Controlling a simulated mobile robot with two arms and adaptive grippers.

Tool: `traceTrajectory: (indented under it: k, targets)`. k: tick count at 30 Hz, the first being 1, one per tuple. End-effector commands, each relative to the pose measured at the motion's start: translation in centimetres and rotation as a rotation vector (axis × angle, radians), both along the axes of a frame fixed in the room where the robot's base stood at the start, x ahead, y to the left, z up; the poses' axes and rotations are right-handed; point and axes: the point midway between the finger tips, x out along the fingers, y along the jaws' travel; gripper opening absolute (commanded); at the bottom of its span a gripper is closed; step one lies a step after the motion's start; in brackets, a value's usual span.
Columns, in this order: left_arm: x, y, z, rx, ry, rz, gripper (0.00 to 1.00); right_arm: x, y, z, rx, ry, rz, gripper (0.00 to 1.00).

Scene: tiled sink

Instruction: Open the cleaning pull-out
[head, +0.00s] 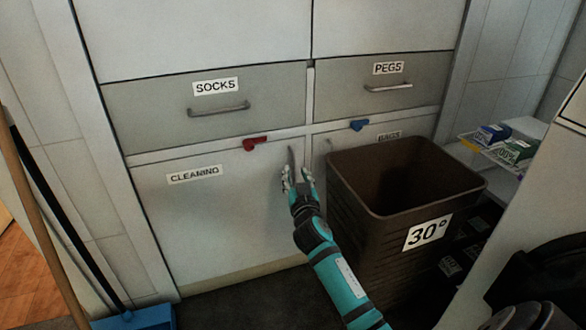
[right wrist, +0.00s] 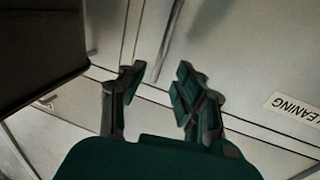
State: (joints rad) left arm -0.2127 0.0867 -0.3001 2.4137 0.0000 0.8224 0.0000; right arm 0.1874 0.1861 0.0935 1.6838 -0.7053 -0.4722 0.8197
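The cleaning pull-out (head: 220,225) is a large pale front with a "CLEANING" label, at lower left of the cabinet in the head view. It looks shut, flush with the cabinet. Its thin vertical handle (head: 292,160) is near its upper right edge. My right gripper (head: 297,178) is open and empty, just in front of the handle's lower part. In the right wrist view, the handle (right wrist: 168,45) lies beyond the spread fingers (right wrist: 158,80), roughly in line with the gap; I see no grip on it. A red latch (head: 255,143) sits above the front. My left gripper is not visible.
A brown "30°" bin (head: 405,207) stands close right of my right arm, partly hiding the "BAGS" front (head: 388,136). A blue latch (head: 360,125) is above that. "SOCKS" (head: 150,115) and "PEGS" (head: 345,88) drawers are above. A broom (head: 135,318) leans at left.

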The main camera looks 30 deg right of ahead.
Motion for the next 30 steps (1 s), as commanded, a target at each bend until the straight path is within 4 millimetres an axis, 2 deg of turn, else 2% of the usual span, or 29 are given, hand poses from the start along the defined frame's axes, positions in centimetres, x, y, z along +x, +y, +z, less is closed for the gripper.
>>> traceTrajectory:
  k: [3, 9, 15, 22, 30]
  targets:
    - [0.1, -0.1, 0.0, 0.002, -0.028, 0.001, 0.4, 2.3, -1.1, -0.2, -0.005, -0.001, -0.001, 0.33]
    - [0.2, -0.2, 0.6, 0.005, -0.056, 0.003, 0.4, 4.8, -2.2, -0.2, -0.001, 0.0, 0.0, 0.33]
    - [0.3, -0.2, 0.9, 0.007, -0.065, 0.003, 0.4, 5.8, -2.7, 0.0, -0.001, 0.0, -0.001, 0.33]
    - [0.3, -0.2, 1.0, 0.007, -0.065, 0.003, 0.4, 5.8, -2.7, 0.0, -0.001, 0.0, 0.0, 0.33]
    - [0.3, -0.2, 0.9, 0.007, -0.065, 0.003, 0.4, 5.8, -2.7, 0.0, -0.001, 0.0, 0.0, 0.0]
